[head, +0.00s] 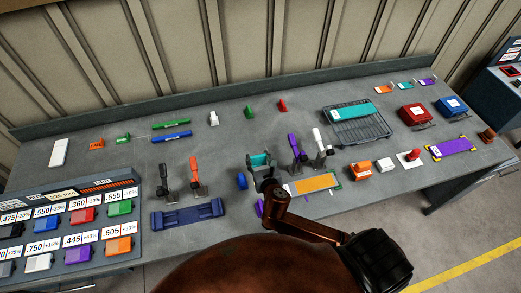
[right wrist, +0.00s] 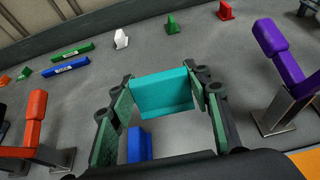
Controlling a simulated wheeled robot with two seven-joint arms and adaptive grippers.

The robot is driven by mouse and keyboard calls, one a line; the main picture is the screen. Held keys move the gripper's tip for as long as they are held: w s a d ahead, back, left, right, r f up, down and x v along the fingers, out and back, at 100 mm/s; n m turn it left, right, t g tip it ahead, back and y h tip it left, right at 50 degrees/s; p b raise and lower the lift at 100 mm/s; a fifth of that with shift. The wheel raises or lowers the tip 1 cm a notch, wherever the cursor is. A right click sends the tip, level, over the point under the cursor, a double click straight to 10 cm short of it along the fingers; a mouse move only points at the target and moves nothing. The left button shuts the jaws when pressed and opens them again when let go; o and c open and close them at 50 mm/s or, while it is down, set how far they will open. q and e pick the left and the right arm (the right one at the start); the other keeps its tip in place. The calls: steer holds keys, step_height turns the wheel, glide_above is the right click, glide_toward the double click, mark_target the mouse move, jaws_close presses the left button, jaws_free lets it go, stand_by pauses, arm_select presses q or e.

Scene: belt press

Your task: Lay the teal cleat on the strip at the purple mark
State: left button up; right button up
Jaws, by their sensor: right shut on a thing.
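My right gripper (head: 260,162) is shut on the teal cleat (right wrist: 165,94), a small block held between its fingertips above the grey bench. The cleat also shows in the head view (head: 259,159), partly covered by the gripper. An orange strip (head: 314,184) lies flat on the bench to the right of the gripper, with green corner pieces by its right end. A small purple patch (head: 259,208) shows near the strip's left end, partly hidden by my right arm; I cannot tell whether it is the mark. My left gripper is not in view.
A blue block (right wrist: 138,145) sits on the bench near the gripper. Purple-handled (head: 294,148) and white-handled (head: 318,140) clamps stand behind the strip; red-handled (head: 195,170) and black-handled ones stand left. A dark blue tray (head: 188,214) lies in front. The bench behind the gripper is mostly clear.

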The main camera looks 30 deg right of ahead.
steer(key=shift+s+a+r, duration=0.2)
steer(key=shift+s+a, duration=0.15)
steer(key=shift+a, duration=0.05)
arm_select(q)
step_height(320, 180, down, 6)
steer(key=b, duration=0.6)
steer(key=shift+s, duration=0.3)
arm_select(e)
steer(key=s+a+r+n+y, duration=0.2)
steer(key=s+a, duration=0.4)
steer(key=s, duration=0.4)
steer(key=shift+a+n+y, duration=0.25)
steer(key=shift+n+y, duration=0.05)
steer(key=shift+y, duration=0.2)
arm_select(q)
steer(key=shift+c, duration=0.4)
